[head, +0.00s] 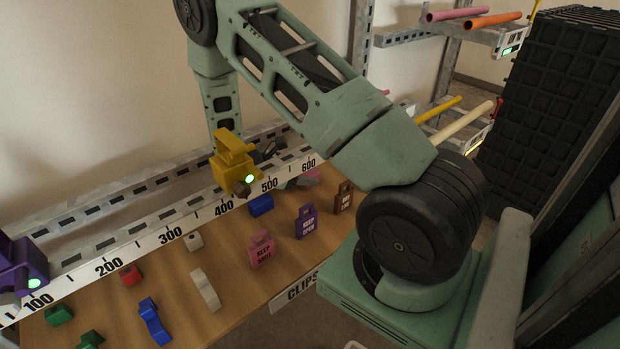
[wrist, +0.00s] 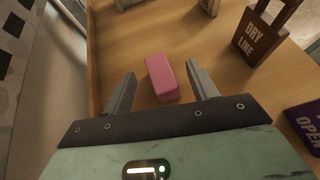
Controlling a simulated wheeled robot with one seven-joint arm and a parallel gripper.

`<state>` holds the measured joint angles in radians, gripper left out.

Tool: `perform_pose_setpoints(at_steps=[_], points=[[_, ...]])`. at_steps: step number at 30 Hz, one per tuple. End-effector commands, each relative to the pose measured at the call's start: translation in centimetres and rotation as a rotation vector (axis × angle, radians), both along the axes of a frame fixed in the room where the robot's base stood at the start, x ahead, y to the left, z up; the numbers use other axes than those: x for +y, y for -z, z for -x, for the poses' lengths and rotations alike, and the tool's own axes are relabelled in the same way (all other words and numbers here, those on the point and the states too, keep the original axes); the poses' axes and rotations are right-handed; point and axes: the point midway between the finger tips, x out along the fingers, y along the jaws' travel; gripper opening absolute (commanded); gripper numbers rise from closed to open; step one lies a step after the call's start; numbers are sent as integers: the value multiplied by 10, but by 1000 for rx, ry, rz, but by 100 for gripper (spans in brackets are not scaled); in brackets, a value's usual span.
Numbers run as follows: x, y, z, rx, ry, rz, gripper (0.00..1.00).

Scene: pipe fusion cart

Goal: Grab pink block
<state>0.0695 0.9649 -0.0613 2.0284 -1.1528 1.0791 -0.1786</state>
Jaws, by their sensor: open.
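The pink block (wrist: 162,78) lies on the wooden surface in the wrist view, long side running away from my gripper. My gripper (wrist: 161,72) is open, with one grey finger on each side of the block. Gaps show on both sides, so neither finger appears to touch it. I cannot tell the height of the fingertips above the surface. My gripper is not clear there, near the yellow clamp.
A brown DRY LINE tag (wrist: 261,38) and a purple tag (wrist: 305,122) stand right of the block. A pink KEEP SHUT tag (head: 262,249) and a blue block (head: 261,205) stand on the board. The numbered rail (head: 170,238) carries a yellow clamp (head: 232,160).

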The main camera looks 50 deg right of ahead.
Motion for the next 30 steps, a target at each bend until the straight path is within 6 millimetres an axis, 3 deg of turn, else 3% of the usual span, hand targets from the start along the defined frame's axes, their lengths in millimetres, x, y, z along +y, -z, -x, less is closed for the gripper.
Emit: perform_pose_setpoints(at_steps=[11,15,17,30], points=[[-9,6,4,0,-1,-1,55],[-9,6,4,0,-1,-1,16],[-9,6,4,0,-1,-1,5],[-9,0,3,-1,-2,-1,4]])
